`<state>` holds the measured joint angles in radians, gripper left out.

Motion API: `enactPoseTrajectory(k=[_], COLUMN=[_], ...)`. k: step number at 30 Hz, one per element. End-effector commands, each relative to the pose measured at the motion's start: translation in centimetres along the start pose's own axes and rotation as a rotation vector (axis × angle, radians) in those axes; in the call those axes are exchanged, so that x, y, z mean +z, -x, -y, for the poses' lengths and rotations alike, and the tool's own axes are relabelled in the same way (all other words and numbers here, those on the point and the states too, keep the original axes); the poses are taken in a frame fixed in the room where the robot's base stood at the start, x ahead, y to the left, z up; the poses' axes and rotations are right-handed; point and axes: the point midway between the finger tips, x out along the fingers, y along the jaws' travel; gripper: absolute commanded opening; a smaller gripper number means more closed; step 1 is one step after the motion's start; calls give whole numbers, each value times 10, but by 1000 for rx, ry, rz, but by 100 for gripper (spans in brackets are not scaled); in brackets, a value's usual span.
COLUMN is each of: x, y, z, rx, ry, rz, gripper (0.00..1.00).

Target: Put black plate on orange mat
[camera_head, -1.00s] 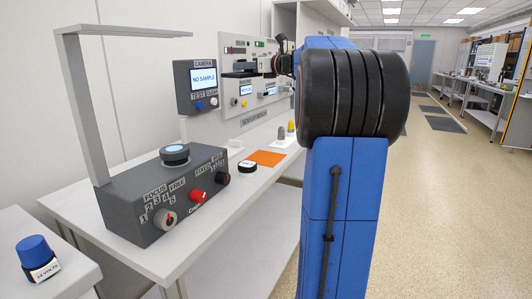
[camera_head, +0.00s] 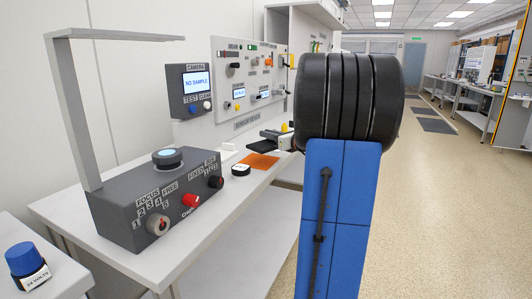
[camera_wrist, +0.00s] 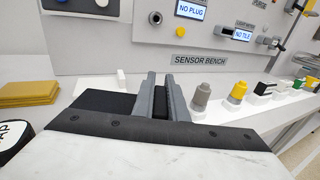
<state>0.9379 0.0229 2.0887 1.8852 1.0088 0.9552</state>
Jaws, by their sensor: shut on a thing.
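The black plate (camera_head: 262,144) is gripped flat between the two grey fingers of my gripper (camera_head: 279,136), low over the bench near the orange mat (camera_head: 258,161). In the head view the plate shows just behind and above the mat; I cannot tell if it touches anything. In the wrist view the black plate (camera_wrist: 105,103) extends left of the shut fingers of my gripper (camera_wrist: 163,95). The mat is not clearly seen there. My arm hides part of the gripper in the head view.
A round black-and-white piece (camera_head: 240,170) lies left of the mat. A grey control box (camera_head: 155,200) stands at the bench's front left. In the wrist view, a yellow stack (camera_wrist: 28,92) is left, and grey (camera_wrist: 201,97) and yellow (camera_wrist: 237,92) pegs stand right.

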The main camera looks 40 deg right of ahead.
Motion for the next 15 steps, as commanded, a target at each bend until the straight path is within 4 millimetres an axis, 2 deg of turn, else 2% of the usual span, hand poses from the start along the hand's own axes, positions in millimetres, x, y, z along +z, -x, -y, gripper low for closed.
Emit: enactPoseTrajectory(k=[3,10,15], x=[-16,-30,-52], y=[-1,-2,-3], z=[0,0,0], rx=[0,1,2], ry=[-3,-3,-3], rz=[0,-1,-1], gripper=[0,0,0])
